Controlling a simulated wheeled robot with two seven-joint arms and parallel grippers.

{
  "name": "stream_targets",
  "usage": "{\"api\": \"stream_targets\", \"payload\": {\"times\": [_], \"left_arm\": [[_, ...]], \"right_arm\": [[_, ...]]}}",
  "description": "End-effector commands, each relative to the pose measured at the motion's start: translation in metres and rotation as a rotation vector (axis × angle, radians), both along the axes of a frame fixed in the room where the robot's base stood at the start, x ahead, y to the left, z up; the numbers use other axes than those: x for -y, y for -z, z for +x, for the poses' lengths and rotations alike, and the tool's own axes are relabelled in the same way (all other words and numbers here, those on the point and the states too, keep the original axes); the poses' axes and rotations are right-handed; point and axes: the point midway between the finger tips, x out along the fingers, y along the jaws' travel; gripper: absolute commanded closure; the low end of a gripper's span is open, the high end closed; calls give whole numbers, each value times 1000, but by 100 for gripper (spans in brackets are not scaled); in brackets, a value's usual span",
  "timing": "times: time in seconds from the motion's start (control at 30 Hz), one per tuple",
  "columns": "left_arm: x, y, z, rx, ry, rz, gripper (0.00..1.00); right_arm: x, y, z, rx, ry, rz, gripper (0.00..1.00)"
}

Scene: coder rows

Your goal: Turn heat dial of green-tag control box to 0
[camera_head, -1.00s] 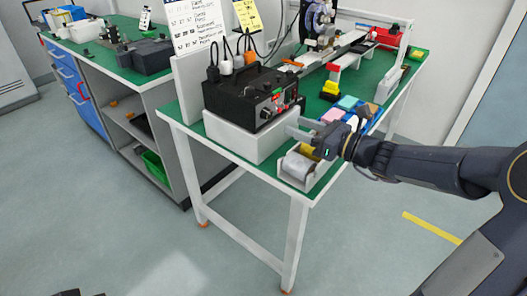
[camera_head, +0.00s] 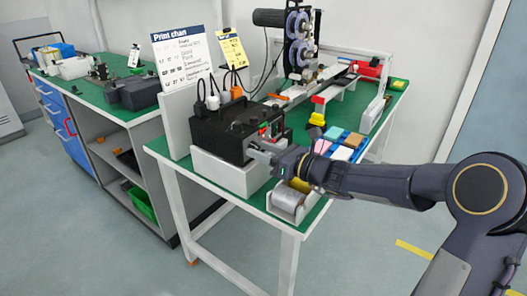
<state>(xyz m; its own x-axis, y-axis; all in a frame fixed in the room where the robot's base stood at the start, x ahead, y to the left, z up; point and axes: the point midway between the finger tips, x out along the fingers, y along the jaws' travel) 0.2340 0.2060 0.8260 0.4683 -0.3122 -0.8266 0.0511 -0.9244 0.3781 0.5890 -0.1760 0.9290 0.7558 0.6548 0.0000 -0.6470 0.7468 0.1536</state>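The black control box (camera_head: 222,132) stands on a white block (camera_head: 222,173) near the front left corner of the green-topped table. Its front face, at the right, has a small lit red display (camera_head: 264,131) and small green marks beside it. My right gripper (camera_head: 258,155) is at the lower part of this front face, with its fingertips close to or touching it. The heat dial is hidden or too small to tell behind the fingers. I cannot tell whether the fingers are apart or closed. My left gripper is not in view.
A tape dispenser (camera_head: 287,203) stands right below my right gripper. Coloured pads (camera_head: 343,152) and a yellow object (camera_head: 317,119) lie behind it. A white panel with a printed chart (camera_head: 183,55) stands left of the box. Another bench (camera_head: 90,90) is at the left.

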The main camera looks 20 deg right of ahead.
Motion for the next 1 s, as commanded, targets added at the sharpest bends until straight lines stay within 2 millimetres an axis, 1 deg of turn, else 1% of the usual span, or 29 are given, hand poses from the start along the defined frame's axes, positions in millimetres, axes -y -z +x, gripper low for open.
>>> {"api": "stream_targets", "payload": {"times": [0.03,0.2,0.3,0.47,0.67,0.87,1.0], "left_arm": [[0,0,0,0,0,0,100],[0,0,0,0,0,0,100],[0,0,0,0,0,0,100],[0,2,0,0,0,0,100],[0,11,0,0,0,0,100],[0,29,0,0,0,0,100],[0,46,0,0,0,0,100]], "right_arm": [[0,0,0,0,0,0,64],[0,0,0,0,0,0,86],[0,0,0,0,0,0,97],[0,1,0,6,0,-7,97],[0,2,0,44,1,-54,97],[0,4,-1,127,1,-160,97],[0,5,-1,205,1,-260,97]]}}
